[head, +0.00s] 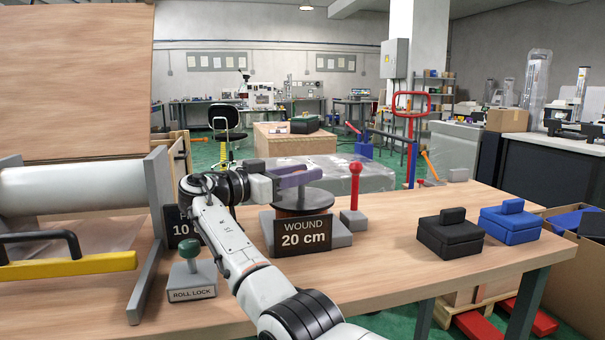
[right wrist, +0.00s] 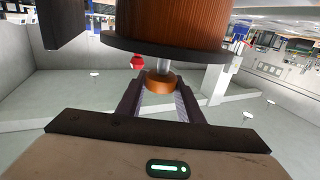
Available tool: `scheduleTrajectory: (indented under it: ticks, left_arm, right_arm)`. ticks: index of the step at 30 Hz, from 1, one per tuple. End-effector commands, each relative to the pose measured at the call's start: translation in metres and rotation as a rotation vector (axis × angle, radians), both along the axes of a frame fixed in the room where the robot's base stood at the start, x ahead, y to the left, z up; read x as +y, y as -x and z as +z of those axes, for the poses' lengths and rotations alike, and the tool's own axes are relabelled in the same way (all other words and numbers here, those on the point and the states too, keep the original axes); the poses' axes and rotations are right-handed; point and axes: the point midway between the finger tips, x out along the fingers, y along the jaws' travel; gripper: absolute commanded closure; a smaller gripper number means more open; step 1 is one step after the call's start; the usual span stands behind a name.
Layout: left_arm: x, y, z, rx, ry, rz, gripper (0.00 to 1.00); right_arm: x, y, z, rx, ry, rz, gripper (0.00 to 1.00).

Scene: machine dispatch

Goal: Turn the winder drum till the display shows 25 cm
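The winder drum (head: 311,202) has a dark top disc and a copper-brown body on a grey base. Its display (head: 303,236) reads WOUND 20 cm. My right gripper (head: 291,181) is over the drum's top disc. In the right wrist view the drum (right wrist: 172,28) appears upside down, with a short metal pin and orange-brown knob (right wrist: 159,84) projecting from its disc. My right gripper's fingers (right wrist: 160,95) sit on both sides of this knob and appear shut on it. The knob is hidden in the head view. My left gripper is not in view.
A red-topped lever (head: 355,188) stands right of the drum. A green-knobbed ROLL LOCK (head: 191,280), a partly hidden "10" sign and a white roll (head: 75,187) are left. A black box (head: 450,235) and a blue box (head: 511,225) are at right. The front table is clear.

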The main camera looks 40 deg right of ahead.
Motion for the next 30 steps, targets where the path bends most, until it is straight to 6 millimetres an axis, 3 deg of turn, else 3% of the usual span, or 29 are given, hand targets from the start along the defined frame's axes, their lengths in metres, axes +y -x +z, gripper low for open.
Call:
scheduleTrajectory:
  ticks: [1, 4, 14, 30]
  left_arm:
    - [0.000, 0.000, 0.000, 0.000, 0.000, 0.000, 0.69]
    - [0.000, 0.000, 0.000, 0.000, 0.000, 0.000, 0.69]
    - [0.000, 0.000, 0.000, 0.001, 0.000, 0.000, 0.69]
    - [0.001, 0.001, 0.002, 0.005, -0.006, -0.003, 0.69]
  right_arm:
    - [0.005, -0.004, -0.004, 0.007, -0.003, 0.015, 0.62]
    - [0.004, -0.003, -0.003, 0.006, -0.002, 0.012, 0.48]
    - [0.004, -0.001, -0.001, 0.002, -0.001, 0.004, 0.48]
    - [0.094, -0.004, 0.000, 0.004, -0.002, 0.008, 0.48]
